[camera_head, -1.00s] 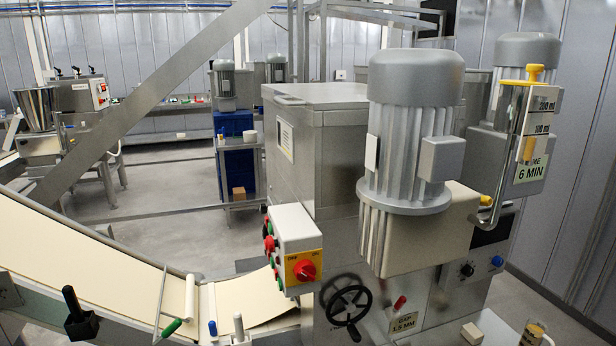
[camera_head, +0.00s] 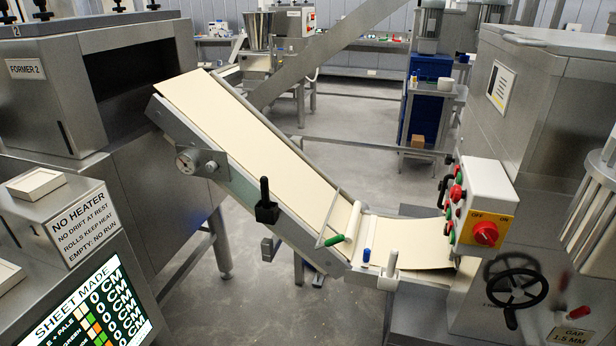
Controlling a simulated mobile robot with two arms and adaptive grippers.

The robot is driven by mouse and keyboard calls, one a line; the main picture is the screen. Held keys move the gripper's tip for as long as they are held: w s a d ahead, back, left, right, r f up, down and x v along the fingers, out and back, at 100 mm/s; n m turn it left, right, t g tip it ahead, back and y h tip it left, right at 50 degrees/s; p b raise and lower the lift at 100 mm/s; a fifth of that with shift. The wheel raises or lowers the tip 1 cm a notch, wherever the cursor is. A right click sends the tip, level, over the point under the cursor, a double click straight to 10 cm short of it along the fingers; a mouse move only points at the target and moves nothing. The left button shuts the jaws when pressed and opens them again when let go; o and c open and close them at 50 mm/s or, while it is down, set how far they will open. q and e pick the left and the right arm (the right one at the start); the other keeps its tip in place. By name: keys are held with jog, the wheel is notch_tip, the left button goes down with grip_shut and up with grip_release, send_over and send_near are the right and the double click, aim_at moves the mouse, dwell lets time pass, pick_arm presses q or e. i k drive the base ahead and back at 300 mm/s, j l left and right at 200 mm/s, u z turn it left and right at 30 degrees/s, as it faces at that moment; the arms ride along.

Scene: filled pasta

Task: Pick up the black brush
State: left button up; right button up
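I cannot make out a black brush in this view. A black upright piece (camera_head: 266,203) with a blocky base is on the near side rail of the sloping conveyor (camera_head: 250,140); I cannot tell that it is a brush. Small items on the far benches are too small to tell apart. Neither of my grippers is in view.
The machine labelled FORMER 2 (camera_head: 50,110) stands at left, with a SHEET MADE screen (camera_head: 92,308) in front. A control box (camera_head: 487,205) with a red knob and a black handwheel (camera_head: 515,288) are at right. Grey floor (camera_head: 330,180) shows behind the conveyor.

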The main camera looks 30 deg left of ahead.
aim_at(264, 180)
jog(key=u, duration=1.25)
jog(key=z, duration=1.4)
jog(key=j+u, duration=0.15)
jog(key=u, duration=1.25)
